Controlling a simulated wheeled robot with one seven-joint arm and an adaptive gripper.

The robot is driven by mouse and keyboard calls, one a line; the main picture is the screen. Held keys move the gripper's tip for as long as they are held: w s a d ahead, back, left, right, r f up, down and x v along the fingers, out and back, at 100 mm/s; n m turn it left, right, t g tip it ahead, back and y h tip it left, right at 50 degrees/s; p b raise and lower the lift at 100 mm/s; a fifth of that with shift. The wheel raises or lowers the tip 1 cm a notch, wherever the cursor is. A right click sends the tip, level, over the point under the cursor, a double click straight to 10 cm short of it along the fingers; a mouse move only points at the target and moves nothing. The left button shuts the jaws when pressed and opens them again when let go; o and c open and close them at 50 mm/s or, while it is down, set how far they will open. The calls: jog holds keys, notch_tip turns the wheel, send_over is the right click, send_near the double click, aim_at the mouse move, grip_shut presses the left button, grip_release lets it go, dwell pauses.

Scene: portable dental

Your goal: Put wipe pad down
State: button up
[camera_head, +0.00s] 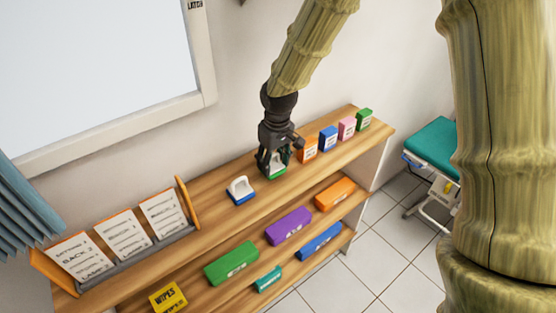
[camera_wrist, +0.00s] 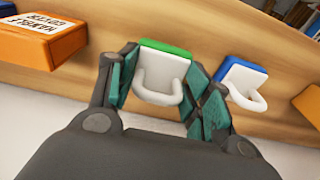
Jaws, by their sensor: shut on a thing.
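My gripper (camera_head: 271,166) is over the top shelf board, right of its middle. It is shut on a wipe pad (camera_head: 278,172) with a white top, a green base and a white loop handle. In the wrist view, the fingers (camera_wrist: 162,88) close on both sides of this pad (camera_wrist: 163,66), its handle towards me. In the head view the fingers hide part of it, and I cannot tell if its base touches the board. A similar pad with a blue base (camera_head: 240,190) stands apart to its left on the board; it also shows in the wrist view (camera_wrist: 241,79).
Orange (camera_head: 307,149), blue (camera_head: 328,138), pink (camera_head: 347,128) and green (camera_head: 364,119) boxes stand right of my gripper. A card rack (camera_head: 187,204) fills the left end. Lower boards hold several coloured packs. The top board (camera_head: 214,210) is bare between rack and blue pad.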

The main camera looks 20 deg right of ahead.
aim_at(277, 168)
jog(key=shift+f, duration=0.75)
jog(key=shift+f, duration=0.15)
jog(key=o, duration=1)
notch_tip(277, 168, up, 12)
jog(key=s+b, duration=0.1)
jog(key=b, duration=0.1)
jog(key=shift+s+d, duration=0.15)
jog(key=shift+d, duration=0.15)
